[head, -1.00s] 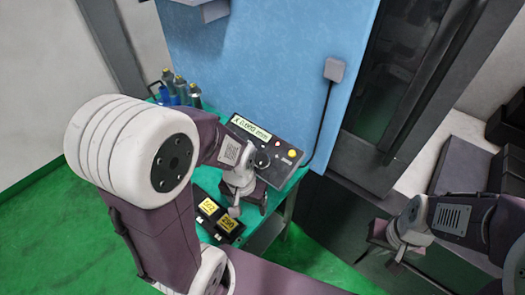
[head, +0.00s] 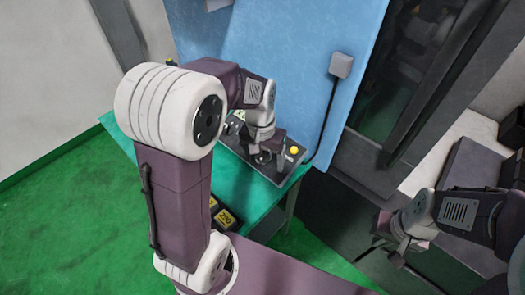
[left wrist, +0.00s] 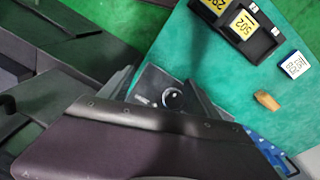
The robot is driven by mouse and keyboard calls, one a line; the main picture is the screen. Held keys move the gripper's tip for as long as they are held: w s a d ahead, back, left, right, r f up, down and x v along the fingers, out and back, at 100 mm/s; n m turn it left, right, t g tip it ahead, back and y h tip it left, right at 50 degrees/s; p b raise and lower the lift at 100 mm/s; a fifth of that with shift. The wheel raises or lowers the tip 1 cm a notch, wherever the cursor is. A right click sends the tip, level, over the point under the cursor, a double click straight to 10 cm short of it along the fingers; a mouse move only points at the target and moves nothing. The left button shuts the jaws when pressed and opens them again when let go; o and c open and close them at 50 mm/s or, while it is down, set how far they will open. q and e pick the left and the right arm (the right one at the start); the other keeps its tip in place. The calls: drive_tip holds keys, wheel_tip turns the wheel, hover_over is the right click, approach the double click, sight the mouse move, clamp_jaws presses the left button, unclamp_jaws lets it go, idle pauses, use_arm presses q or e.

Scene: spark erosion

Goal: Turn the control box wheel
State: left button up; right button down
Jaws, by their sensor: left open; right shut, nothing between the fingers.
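The control box (head: 283,172) is a dark panel with a yellow button (head: 294,150) on the green table against the blue panel. My left gripper (head: 266,152) is over the box, pointing down, and covers much of it. In the left wrist view the round dark wheel (left wrist: 172,98) with a bright rim shows between the open fingers of my left gripper (left wrist: 162,92), nearer the right finger. I cannot tell whether the fingers touch it. My right gripper (head: 396,246) is shut and empty, far to the right, away from the box.
Black boxes with yellow labels (head: 223,217) lie on the green table (head: 240,190) in front of the control box. A small white display (left wrist: 295,65) and a tan block (left wrist: 267,100) lie on the table. A cable runs down from a grey socket (head: 341,65) beside the box.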

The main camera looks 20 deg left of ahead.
use_arm(q)
drive_tip(key=w+a, duration=0.3)
drive_tip(key=w, duration=0.6)
drive_tip(key=n, duration=0.2)
approach(263, 157)
drive_tip(key=shift+w+a, duration=0.3)
drive_tip(key=shift+w, duration=0.2)
drive_tip(key=shift+w+a, duration=0.3)
drive_tip(key=shift+w, duration=0.2)
drive_tip(key=shift+a, duration=0.15)
drive_tip(key=shift+s, duration=0.2)
drive_tip(key=f, duration=0.5)
drive_tip(key=d+f+p, duration=0.1)
drive_tip(key=f, duration=0.2)
drive_tip(key=shift+d+f, duration=0.1)
drive_tip(key=shift+f, duration=0.25)
drive_tip(key=c, duration=1.4)
